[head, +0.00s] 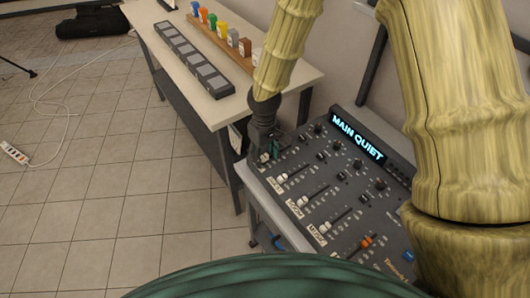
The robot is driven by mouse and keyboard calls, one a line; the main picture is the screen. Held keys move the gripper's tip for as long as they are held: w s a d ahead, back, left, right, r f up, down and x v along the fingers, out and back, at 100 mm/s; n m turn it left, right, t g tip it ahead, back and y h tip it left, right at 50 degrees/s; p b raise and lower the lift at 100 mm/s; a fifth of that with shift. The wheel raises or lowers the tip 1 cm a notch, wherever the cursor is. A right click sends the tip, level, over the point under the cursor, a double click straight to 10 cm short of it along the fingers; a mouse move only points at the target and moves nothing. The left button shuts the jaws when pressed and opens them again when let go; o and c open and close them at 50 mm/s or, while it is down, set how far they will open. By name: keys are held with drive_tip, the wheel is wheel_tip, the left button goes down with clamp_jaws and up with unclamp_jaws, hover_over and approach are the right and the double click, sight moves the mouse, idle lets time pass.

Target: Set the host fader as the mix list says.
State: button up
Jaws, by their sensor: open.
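The mixing console (345,185) stands on a small table, with a lit display (357,138) reading "MAIN QUIET". Several faders run across it. Three have white caps near their lower-left ends, beside small labels: the left cap (279,177), the middle cap (303,200) and the right cap (323,228). The labels are too small to read surely, so I cannot tell which is the host fader. An orange cap (367,240) sits further right. My gripper (269,153) is open over the console's upper-left corner, apart from the white caps. No readable mix list shows.
A long white table (225,108) behind holds a grey pad strip (193,58) and a wooden rack (222,40) of coloured microphones. A blue button (408,256) is at the console's right. A power strip (14,153) and cable lie on the open tiled floor at left.

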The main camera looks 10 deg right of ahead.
drive_tip(key=shift+w+f, duration=0.1)
clamp_jaws()
drive_tip(key=shift+w+d+p, duration=0.1)
drive_tip(key=shift+w+d, duration=0.15)
drive_tip(key=shift+d, duration=0.4)
drive_tip(key=shift+w+d+p, duration=0.1)
drive_tip(key=shift+w+d, duration=0.15)
drive_tip(key=shift+d, duration=0.35)
drive_tip(key=shift+w+d+p, duration=0.1)
drive_tip(key=shift+w+d, duration=0.15)
drive_tip(key=shift+d, duration=0.4)
unclamp_jaws()
drive_tip(key=shift+a, duration=0.1)
wheel_tip(320, 180, up, 12)
